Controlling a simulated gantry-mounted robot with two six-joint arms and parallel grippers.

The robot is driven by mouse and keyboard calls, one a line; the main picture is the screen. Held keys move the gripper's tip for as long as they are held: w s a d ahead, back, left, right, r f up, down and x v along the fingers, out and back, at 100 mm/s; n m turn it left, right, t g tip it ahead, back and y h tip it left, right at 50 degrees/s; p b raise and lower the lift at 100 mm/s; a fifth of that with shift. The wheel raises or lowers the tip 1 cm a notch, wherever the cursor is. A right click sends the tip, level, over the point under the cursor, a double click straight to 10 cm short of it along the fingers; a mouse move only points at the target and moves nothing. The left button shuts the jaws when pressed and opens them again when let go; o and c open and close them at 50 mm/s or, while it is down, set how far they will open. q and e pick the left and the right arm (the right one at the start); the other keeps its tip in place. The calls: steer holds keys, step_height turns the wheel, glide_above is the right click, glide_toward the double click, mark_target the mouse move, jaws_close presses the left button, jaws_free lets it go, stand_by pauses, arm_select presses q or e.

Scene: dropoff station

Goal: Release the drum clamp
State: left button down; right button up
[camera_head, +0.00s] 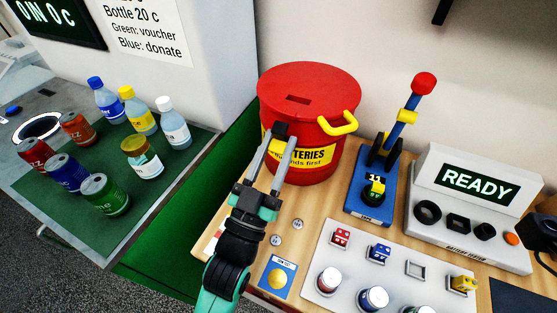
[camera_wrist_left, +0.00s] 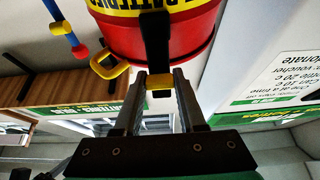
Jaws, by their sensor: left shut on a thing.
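The red drum (camera_head: 310,90) stands upright at the back of the wooden table, with a slotted lid and a yellow label. A black clamp strap (camera_wrist_left: 155,42) runs down its side to a yellow tab (camera_wrist_left: 159,82), seen in the left wrist view. A yellow handle (camera_head: 338,124) sticks out at the drum's right side. My left gripper (camera_head: 279,142) reaches up to the drum's front and is shut on the yellow tab, its fingers on either side of it. The gripper covers part of the label in the head view. My right gripper is not seen.
A blue-based lever stand (camera_head: 366,200) with a red knob is right of the drum. A console reading READY (camera_head: 470,195) and a white panel (camera_head: 335,245) with blocks and jars fill the table's right. Bottles and cans crowd the green mat (camera_head: 150,210) at left.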

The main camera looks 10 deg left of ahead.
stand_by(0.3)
arm_select(q)
steer(key=shift+c, duration=2.4)
jaws_free()
steer(key=p+v, duration=0.1)
steer(key=v, duration=0.6)
steer(key=shift+s+f, duration=0.25)
